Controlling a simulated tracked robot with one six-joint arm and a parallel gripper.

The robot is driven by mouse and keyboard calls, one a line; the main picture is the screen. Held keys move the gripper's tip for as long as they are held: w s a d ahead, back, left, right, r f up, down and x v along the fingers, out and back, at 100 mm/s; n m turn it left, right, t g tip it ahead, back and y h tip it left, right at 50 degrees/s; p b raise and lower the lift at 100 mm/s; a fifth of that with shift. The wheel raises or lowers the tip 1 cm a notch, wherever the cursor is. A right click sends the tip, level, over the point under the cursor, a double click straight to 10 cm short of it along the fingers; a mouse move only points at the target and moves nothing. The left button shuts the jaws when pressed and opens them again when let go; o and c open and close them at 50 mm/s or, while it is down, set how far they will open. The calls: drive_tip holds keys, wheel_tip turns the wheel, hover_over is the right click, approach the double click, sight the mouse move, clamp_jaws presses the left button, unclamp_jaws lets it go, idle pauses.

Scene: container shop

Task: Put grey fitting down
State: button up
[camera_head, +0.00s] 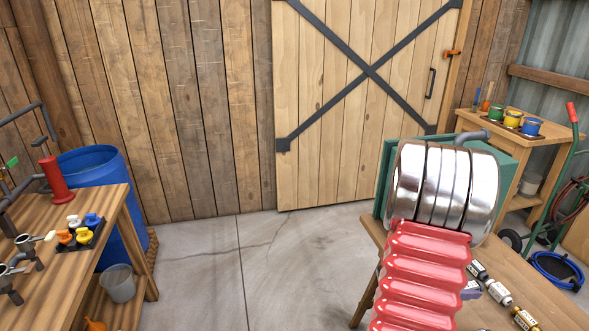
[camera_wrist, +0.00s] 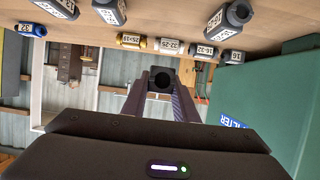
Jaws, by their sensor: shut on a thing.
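In the wrist view my gripper (camera_wrist: 160,90) is shut on the grey fitting (camera_wrist: 160,78), a dark grey piece with a round opening facing the camera. It is held clear of the wooden table top (camera_wrist: 270,18), which runs along the upper edge of this view. Several labelled fittings lie on that table: a grey one (camera_wrist: 229,18), a silver one (camera_wrist: 169,46) and a brass one (camera_wrist: 132,41). In the head view my gripper and the held fitting are hidden. Some fittings show at lower right there, such as a silver one (camera_head: 500,293) and a brass one (camera_head: 524,318).
A green filter box (camera_wrist: 270,85) stands beside the gripper, at right in the wrist view. In the head view, a workbench (camera_head: 85,206) with valves, a blue barrel (camera_head: 88,160) and a grey bucket (camera_head: 118,284) are at left. The floor (camera_head: 240,265) between is clear.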

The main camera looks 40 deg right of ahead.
drive_tip(key=shift+w+f, duration=0.1)
drive_tip(key=shift+w, duration=0.2)
drive_tip(key=w+a+n+t+h, duration=0.15)
drive_tip(key=w+n+t, duration=0.5)
drive_tip(key=w, duration=1.05)
drive_tip(key=w+a+r+n+t+y, duration=0.3)
drive_tip(key=w+a+n+t, duration=0.4)
drive_tip(key=w+a, duration=0.8)
drive_tip(key=w+a+r+n+t+y, duration=0.1)
drive_tip(key=w+a, duration=0.4)
drive_tip(key=a, duration=0.7)
drive_tip(key=w+a+r+n+t+y, duration=0.2)
drive_tip(key=w+a+n+y, duration=0.3)
drive_tip(key=a, duration=0.8)
drive_tip(key=w+a+r+n+t+y, duration=0.1)
drive_tip(key=w+a+n+t+y, duration=0.2)
drive_tip(key=a, duration=1)
drive_tip(key=w+y, duration=0.2)
drive_tip(key=w, duration=0.1)
drive_tip(key=shift+w+a+r, duration=0.15)
drive_tip(key=shift+w+a, duration=0.05)
drive_tip(key=shift+a, duration=0.05)
drive_tip(key=shift+n, duration=0.25)
